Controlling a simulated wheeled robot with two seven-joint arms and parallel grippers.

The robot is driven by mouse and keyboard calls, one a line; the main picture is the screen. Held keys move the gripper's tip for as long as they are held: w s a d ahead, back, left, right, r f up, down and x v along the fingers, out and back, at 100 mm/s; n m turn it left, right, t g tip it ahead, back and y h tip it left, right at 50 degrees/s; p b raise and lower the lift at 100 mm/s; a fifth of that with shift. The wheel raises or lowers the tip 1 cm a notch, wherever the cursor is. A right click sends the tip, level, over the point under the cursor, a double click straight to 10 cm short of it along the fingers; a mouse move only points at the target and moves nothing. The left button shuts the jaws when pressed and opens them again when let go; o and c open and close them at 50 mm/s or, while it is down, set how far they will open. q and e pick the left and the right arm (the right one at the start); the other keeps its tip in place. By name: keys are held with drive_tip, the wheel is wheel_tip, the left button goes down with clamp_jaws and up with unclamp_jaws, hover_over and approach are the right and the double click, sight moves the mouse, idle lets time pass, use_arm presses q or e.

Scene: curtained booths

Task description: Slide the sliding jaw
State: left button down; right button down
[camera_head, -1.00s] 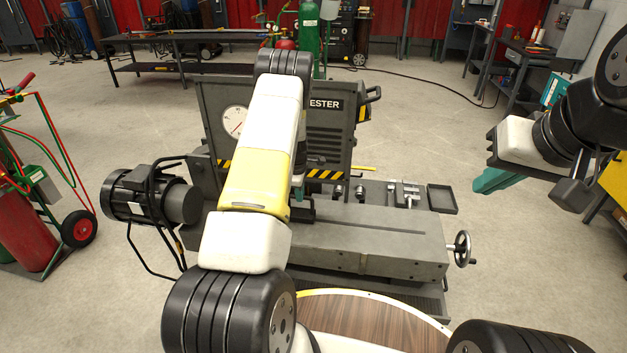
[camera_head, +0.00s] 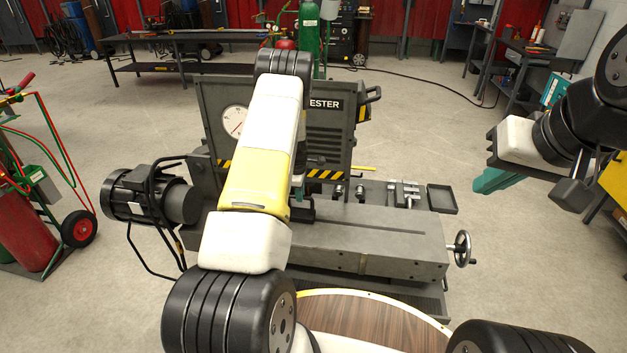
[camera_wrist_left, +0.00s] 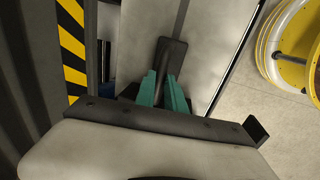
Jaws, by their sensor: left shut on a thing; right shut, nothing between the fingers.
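The tester machine (camera_head: 330,125) stands ahead, with a grey bed (camera_head: 385,240) reaching to the right. My left arm crosses in front of it and hides most of the left gripper; a bit of teal finger (camera_head: 298,190) shows beside the arm, above the bed. A dark block, probably the sliding jaw (camera_head: 307,211), shows just below it, partly hidden. In the left wrist view, my left gripper (camera_wrist_left: 166,88) has its teal fingers shut on a dark handle (camera_wrist_left: 172,55) over the grey bed. My right gripper (camera_head: 492,180) is shut and empty, away to the right of the machine.
A handwheel (camera_head: 461,248) sits at the bed's right end. A motor (camera_head: 145,195) with cables is at its left. Small parts (camera_head: 402,193) and a tray (camera_head: 441,198) lie behind the bed. A gas cylinder cart (camera_head: 35,215) stands far left. Floor right of the bed is clear.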

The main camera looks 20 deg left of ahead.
idle(0.4)
use_arm(q)
drive_tip(key=w+d, duration=0.1)
drive_tip(key=d, duration=1.3)
drive_tip(key=shift+w+d, duration=0.2)
drive_tip(key=shift+d, duration=0.15)
drive_tip(key=c, duration=1.5)
unclamp_jaws()
drive_tip(key=shift+o, duration=0.5)
drive_tip(key=shift+r, duration=0.1)
wheel_tip(320, 180, up, 8)
drive_tip(key=s, duration=0.1)
drive_tip(key=shift+s+f, duration=0.2)
drive_tip(key=shift+s, duration=0.1)
